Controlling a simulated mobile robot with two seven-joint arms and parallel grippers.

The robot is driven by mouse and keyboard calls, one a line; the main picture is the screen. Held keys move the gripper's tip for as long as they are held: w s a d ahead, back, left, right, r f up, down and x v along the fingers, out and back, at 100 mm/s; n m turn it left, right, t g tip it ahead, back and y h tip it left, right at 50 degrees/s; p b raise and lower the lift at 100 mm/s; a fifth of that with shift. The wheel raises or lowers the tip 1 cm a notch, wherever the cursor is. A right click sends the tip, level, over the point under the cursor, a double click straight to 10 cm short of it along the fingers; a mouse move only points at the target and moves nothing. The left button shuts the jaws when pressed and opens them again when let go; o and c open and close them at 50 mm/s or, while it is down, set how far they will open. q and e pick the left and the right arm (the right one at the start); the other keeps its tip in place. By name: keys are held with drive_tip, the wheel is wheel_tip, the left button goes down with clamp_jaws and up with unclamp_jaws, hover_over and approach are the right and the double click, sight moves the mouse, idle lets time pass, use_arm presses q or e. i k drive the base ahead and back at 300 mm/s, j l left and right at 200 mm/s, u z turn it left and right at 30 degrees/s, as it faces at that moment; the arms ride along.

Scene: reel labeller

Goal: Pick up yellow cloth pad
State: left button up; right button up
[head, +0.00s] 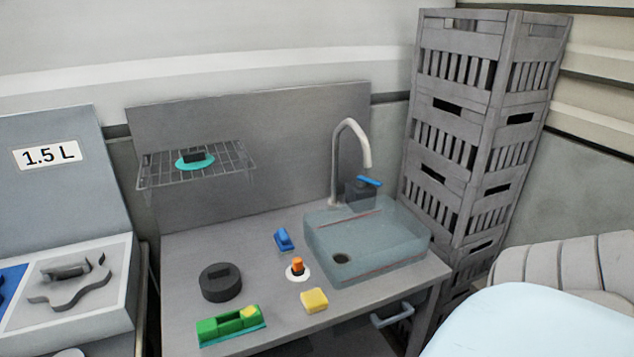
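A small yellow cloth pad (314,300) lies flat on the grey counter (185,262), near its front edge. It sits in front of the sink and to the right of the green holder. A smaller yellow piece (249,313) also shows on the green holder (229,325); I cannot tell what it is. Neither of my grippers shows in the head view. Nothing touches the yellow pad from above.
A sink (365,245) with a tall tap (352,150) stands at the right. An orange-topped item (297,268), a blue block (284,239) and a dark round piece (221,282) are nearby. A wire rack (235,170) hangs behind. Stacked grey crates (455,125) stand at the right.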

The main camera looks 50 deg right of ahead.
sight(314, 300)
drive_tip(key=z, duration=1.6)
